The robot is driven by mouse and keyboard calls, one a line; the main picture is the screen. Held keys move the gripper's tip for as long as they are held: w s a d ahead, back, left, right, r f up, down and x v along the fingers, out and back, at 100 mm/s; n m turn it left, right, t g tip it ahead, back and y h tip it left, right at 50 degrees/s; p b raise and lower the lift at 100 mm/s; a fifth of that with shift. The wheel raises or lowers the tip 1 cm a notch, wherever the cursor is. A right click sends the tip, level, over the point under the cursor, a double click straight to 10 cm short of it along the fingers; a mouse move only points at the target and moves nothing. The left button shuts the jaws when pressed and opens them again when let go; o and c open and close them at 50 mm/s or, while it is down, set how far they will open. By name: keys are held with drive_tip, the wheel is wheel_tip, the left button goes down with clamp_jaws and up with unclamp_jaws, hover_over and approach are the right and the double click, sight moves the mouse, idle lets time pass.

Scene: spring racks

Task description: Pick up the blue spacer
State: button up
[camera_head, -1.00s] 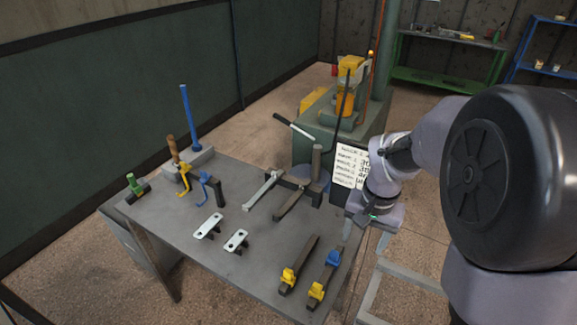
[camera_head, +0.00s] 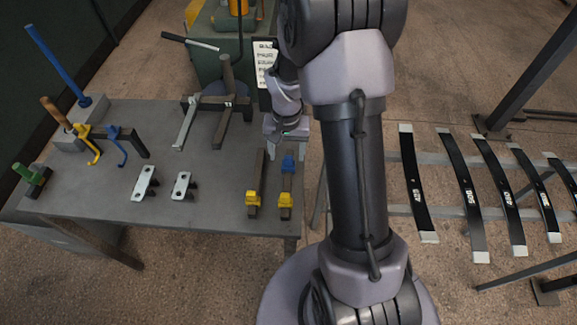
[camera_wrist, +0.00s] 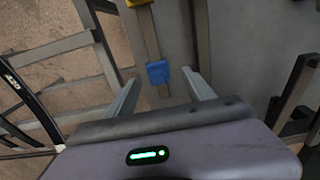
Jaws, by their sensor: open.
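The blue spacer (camera_head: 289,163) is a small blue block at the far end of a dark bar lying along the table's right edge. A yellow block (camera_head: 285,200) sits at the bar's near end. My gripper (camera_head: 286,146) is just beyond the spacer at the table's right side. In the wrist view, the spacer (camera_wrist: 158,72) shows between the two grey fingertips of my open gripper (camera_wrist: 160,78). Nothing is held. I cannot tell how far the fingers are above it.
A second dark bar (camera_head: 258,172) with a yellow block lies just left. Two pale slotted plates (camera_head: 145,183), a grey stand (camera_head: 228,100) and several hooks share the table (camera_head: 100,215). A rack with several dark leaf springs (camera_head: 462,195) stands to the right.

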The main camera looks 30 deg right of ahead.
sight(288, 157)
drive_tip(key=f, duration=0.1)
drive_tip(key=f+b, duration=0.1)
drive_tip(key=f, duration=0.2)
drive_tip(key=shift+d+f+b, duration=0.3)
drive_tip(key=shift+b, duration=0.1)
drive_tip(key=shift+r, duration=0.15)
drive_tip(key=shift+c, duration=0.2)
drive_tip(key=c, duration=1.1)
drive_tip(key=shift+o, duration=0.2)
